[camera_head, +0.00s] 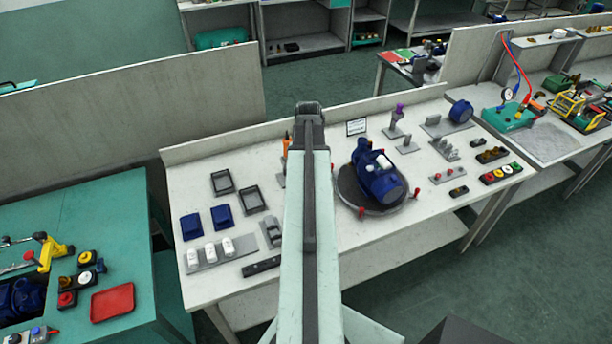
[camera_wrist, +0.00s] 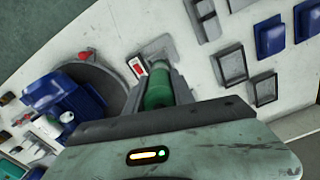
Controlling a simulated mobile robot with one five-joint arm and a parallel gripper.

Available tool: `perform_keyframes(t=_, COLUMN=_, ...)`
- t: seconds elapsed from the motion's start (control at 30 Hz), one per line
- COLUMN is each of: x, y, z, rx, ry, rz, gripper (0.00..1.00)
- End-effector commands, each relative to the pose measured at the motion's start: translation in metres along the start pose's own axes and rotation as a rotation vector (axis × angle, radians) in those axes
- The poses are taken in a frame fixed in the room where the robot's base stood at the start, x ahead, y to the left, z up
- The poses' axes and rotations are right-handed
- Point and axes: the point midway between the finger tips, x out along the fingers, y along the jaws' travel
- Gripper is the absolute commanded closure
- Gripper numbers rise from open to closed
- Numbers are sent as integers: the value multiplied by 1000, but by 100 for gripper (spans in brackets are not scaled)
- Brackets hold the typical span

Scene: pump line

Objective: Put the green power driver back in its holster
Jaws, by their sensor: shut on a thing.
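The green power driver (camera_wrist: 158,88) is between the fingers of my gripper (camera_wrist: 160,92) in the wrist view. The gripper is shut on it, and its lower end is hard to make out. In the head view my arm hides the gripper and the driver. A small grey stand (camera_head: 407,145), apparently an empty holster, stands on the white bench behind the blue pump. Beside it a purple driver (camera_head: 398,112) sits upright in a similar grey stand. I cannot tell for certain which stand is the green driver's holster.
The blue pump (camera_head: 378,170) sits on a dark round turntable (camera_head: 352,195) right of my arm. An orange item (camera_head: 287,142) is partly hidden behind my arm. Grey trays (camera_head: 222,182) and blue bins (camera_head: 191,226) lie left. A low panel (camera_head: 210,145) edges the bench back.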

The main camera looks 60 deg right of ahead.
Motion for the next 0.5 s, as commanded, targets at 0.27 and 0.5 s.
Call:
perform_keyframes(t=0.27, x=14, y=0, z=0, rx=0, ry=0, rz=0, gripper=100)
perform_keyframes(t=0.5, x=23, y=0, z=0, rx=1, ry=0, rz=0, gripper=100)
